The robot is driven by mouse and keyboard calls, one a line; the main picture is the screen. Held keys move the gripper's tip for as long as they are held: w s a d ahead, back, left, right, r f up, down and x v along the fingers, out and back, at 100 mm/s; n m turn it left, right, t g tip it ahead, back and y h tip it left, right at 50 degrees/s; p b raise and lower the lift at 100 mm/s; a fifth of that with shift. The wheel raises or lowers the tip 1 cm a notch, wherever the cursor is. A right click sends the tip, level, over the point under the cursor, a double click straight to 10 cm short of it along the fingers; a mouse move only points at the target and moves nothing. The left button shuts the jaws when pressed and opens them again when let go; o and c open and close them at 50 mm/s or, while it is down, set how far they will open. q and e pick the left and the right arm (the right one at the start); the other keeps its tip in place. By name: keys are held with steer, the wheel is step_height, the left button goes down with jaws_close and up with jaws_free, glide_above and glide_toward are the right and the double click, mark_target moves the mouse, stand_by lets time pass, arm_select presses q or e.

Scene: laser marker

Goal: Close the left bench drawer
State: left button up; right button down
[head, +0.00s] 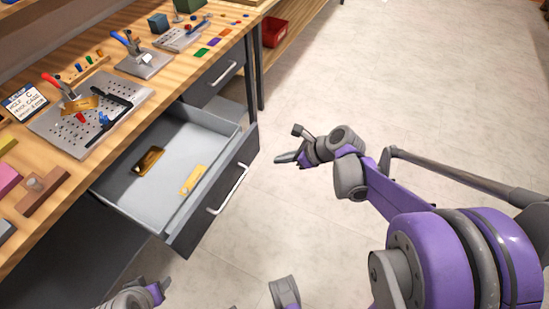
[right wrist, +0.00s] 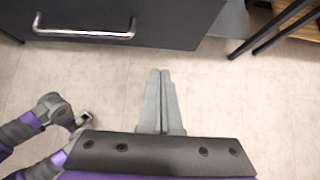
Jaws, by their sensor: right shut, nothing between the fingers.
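The left bench drawer (head: 218,200) stands pulled well out below the wooden bench top in the head view. Its grey tray holds two gold plates (head: 148,160) (head: 193,180). Its silver bar handle (head: 228,190) is on the dark front; the handle also shows at the top left of the right wrist view (right wrist: 84,34). My right gripper (head: 279,158) is shut and empty, out in front of the drawer front and apart from it. Its closed fingers (right wrist: 160,73) point toward the dark front in the wrist view. My left gripper (head: 161,288) is only partly seen at the bottom edge.
Another drawer (head: 215,75) with its own handle is farther along the bench. The bench top holds a perforated plate (head: 90,120), clamps, blocks and a small sign (head: 22,103). A red bin (head: 272,31) is on a shelf beyond. The pale floor (head: 400,80) at right is clear.

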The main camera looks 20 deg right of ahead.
mark_target(247, 159)
arm_select(q)
steer(key=shift+f+b, duration=0.7)
steer(key=shift+f, duration=0.15)
arm_select(e)
steer(key=shift+w+a+f, duration=0.9)
steer(key=shift+w+a, duration=0.05)
steer(key=shift+w, duration=0.3)
steer(key=shift+w+a+f, duration=0.95)
steer(key=shift+w+a, duration=0.05)
steer(key=shift+w, duration=0.2)
steer(key=shift+w+a+f, duration=0.9)
steer(key=shift+w+a, duration=0.05)
steer(key=shift+w, duration=0.3)
steer(key=shift+w, duration=0.1)
